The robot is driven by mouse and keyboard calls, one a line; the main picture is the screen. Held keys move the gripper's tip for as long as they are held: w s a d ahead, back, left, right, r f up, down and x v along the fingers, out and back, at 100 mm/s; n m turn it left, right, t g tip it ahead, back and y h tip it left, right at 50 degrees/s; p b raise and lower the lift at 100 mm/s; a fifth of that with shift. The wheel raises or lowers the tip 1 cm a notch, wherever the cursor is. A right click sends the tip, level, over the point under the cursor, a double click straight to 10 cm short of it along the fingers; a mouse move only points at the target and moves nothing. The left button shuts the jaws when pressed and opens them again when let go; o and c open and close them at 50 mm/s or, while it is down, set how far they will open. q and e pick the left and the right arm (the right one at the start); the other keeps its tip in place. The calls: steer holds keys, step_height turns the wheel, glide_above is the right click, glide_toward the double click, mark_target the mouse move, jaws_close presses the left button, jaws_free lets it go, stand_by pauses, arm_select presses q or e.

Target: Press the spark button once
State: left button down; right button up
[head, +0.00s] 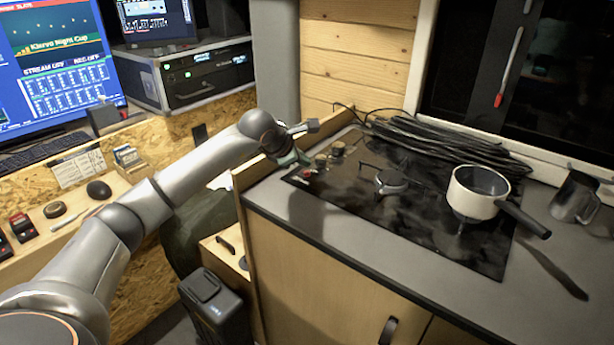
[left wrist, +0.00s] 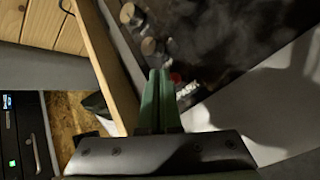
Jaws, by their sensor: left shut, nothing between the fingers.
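The spark button, a small red button (head: 306,172), sits at the near left corner of the black glass hob (head: 430,235). In the left wrist view the red button (left wrist: 176,78) shows just beyond and to the right of the fingertips, partly hidden by them. My left gripper (head: 302,160) is over the hob's left corner, close to the button. Its green fingers (left wrist: 160,72) are shut together with nothing between them. I cannot tell whether they touch the button. My right gripper is in neither view.
Two round knobs (head: 320,161) (head: 338,149) stand beside the button. A white saucepan (head: 475,192) sits on the hob, with coiled black cables (head: 440,140) behind. A wooden edge board (head: 262,170) borders the counter's left side. A metal mug (head: 575,198) stands at right.

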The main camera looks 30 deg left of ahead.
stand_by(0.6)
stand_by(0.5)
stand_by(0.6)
arm_select(q)
steer(key=shift+f, duration=0.15)
steer(key=shift+f+b, duration=0.3)
steer(key=shift+b, duration=0.15)
